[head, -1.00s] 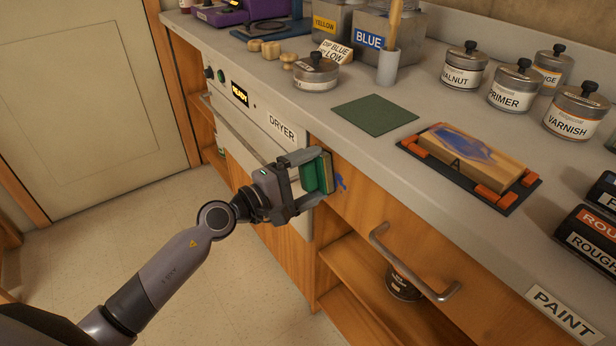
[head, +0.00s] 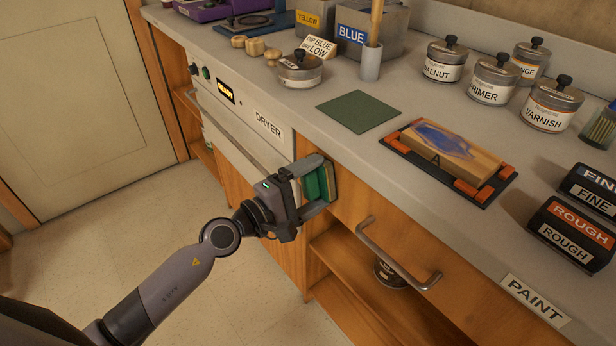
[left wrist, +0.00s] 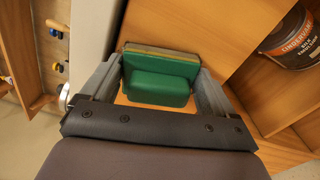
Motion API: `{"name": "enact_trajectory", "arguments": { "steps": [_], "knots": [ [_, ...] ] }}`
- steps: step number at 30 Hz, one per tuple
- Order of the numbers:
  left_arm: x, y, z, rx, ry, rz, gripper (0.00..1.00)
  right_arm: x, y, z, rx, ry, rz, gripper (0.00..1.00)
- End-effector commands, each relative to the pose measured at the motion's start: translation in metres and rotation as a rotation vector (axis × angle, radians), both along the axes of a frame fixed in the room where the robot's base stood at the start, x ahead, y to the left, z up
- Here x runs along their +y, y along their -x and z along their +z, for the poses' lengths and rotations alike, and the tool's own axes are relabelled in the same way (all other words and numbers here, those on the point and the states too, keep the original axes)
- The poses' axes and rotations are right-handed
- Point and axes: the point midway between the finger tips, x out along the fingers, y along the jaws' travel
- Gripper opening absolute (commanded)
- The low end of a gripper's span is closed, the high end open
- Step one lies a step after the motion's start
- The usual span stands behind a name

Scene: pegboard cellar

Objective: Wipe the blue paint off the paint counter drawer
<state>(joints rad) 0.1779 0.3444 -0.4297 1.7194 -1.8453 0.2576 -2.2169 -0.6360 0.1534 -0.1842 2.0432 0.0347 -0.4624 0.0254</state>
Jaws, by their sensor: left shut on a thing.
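My left gripper (head: 318,188) is shut on a green sponge block (head: 314,186) with a tan pad on its far face. The block is held against, or very close to, the front of the wooden paint counter drawer (head: 355,205), near its left end. In the left wrist view the green block (left wrist: 158,78) sits between the fingers, its pad edge toward the wood. No blue paint shows on the visible drawer front; the part behind the block and gripper is hidden. The drawer's metal handle (head: 395,258) is to the right. My right gripper is not in view.
The dryer front (head: 235,115) is left of the drawer. Below the drawer is an open shelf with a can (head: 388,275). On the counter are a green mat (head: 358,111), a clamped wooden block with blue paint (head: 445,150), lidded jars and rough and fine boxes.

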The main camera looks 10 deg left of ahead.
Motion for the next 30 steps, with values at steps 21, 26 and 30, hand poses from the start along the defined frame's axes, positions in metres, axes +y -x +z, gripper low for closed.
{"name": "enact_trajectory", "arguments": {
  "steps": [21,26,30],
  "knots": [
    [-0.019,0.011,-0.001,-0.003,0.001,0.002,0.46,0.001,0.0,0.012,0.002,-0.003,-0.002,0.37],
    [-0.007,0.003,-0.002,-0.004,-0.002,0.001,0.46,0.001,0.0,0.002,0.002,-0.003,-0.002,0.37],
    [0.002,-0.003,-0.001,-0.003,0.0,0.0,0.46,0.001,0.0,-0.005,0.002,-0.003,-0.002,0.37]
  ]
}}
